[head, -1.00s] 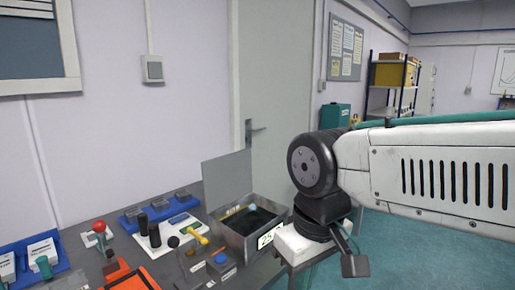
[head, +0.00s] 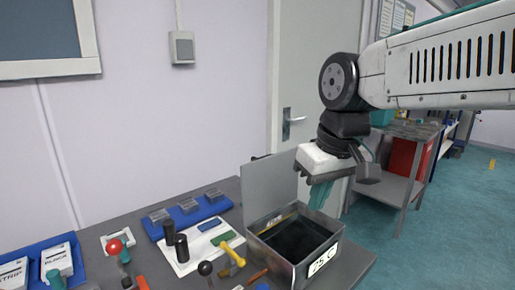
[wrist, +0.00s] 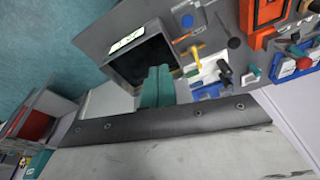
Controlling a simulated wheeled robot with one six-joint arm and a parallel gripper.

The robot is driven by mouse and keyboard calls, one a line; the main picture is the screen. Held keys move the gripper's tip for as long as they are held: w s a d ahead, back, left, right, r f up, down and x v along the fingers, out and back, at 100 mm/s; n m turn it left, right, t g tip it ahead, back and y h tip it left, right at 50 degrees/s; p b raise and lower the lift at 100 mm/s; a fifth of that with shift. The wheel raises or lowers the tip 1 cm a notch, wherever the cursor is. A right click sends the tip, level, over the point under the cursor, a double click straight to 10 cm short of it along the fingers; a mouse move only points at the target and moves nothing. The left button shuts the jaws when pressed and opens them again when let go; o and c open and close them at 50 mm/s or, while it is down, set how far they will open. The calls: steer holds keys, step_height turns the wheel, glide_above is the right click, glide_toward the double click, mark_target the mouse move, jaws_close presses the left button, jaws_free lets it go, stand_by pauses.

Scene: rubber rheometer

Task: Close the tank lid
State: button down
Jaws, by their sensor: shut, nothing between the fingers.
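The tank (head: 293,245) is an open grey metal box with a dark interior and a white label on its front, at the right end of the bench. Its lid (head: 268,185) is a flat grey plate standing upright at the back left of the tank. My gripper (head: 319,195), with teal fingers, is shut and empty above the right rear part of the tank, to the right of the lid. In the wrist view the teal fingers (wrist: 157,86) overlap the edge of the tank's dark opening (wrist: 139,60).
Left of the tank on the bench are a yellow-handled tool (head: 232,252), dark cylinders (head: 181,246), a red knob (head: 115,246) and blue trays (head: 189,214). A door stands behind the tank. A side bench (head: 405,150) is at the right; the floor between is clear.

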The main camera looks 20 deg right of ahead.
steer(key=w+r+n+t+y, duration=0.1)
steer(key=w+r, duration=0.3)
steer(key=w, duration=1)
steer(key=w+r+n+t, duration=0.2)
steer(key=w+r, duration=0.2)
steer(key=w, duration=1.1)
step_height(320, 180, down, 9)
steer(key=a, duration=0.1)
steer(key=shift+w+f, duration=0.15)
steer(key=shift+f, duration=0.05)
steer(key=shift+a+y, duration=0.1)
steer(key=shift+y, duration=0.2)
